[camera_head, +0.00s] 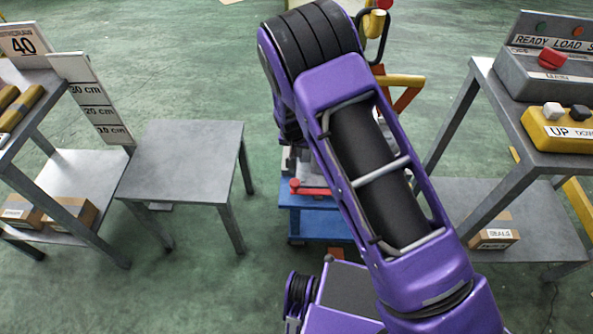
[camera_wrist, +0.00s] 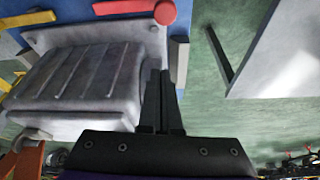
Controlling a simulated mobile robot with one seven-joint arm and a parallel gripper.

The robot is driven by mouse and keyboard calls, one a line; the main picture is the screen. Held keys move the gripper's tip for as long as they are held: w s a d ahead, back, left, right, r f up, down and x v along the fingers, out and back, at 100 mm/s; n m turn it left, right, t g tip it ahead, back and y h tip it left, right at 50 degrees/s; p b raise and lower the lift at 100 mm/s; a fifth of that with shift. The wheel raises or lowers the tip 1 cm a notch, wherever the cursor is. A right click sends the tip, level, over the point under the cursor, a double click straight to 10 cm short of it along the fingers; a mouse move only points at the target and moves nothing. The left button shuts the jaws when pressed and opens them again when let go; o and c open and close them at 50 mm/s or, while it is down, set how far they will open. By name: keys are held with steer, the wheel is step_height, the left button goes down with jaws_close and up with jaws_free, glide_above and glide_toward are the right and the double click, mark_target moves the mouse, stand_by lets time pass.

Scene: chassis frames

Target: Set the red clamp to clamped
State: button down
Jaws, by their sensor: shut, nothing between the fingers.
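The red clamp (camera_head: 312,191) shows in the head view as a red lever with a round knob at its left end, on the blue stand (camera_head: 315,222). Part of it is hidden behind my arm. My gripper (camera_wrist: 161,73) is shut and empty. Its fingertips are below the knob in the picture and apart from it, by the right side of the grey block. My arm hides the gripper in the head view.
A low grey table (camera_head: 185,155) stands left of the blue stand. A desk (camera_head: 510,130) with a red button and a yellow control box stands at the right. A yellow bar (camera_wrist: 28,18) lies left of the red lever. Green floor is open between the furniture.

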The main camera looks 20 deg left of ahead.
steer(key=b+x, duration=0.1)
steer(key=x, duration=0.8)
steer(key=shift+d+f, duration=0.1)
steer(key=shift+f, duration=0.3)
steer(key=shift+s+f, duration=0.1)
steer(key=shift+s, duration=0.1)
steer(key=shift+s+d, duration=0.1)
steer(key=shift+s, duration=1.6)
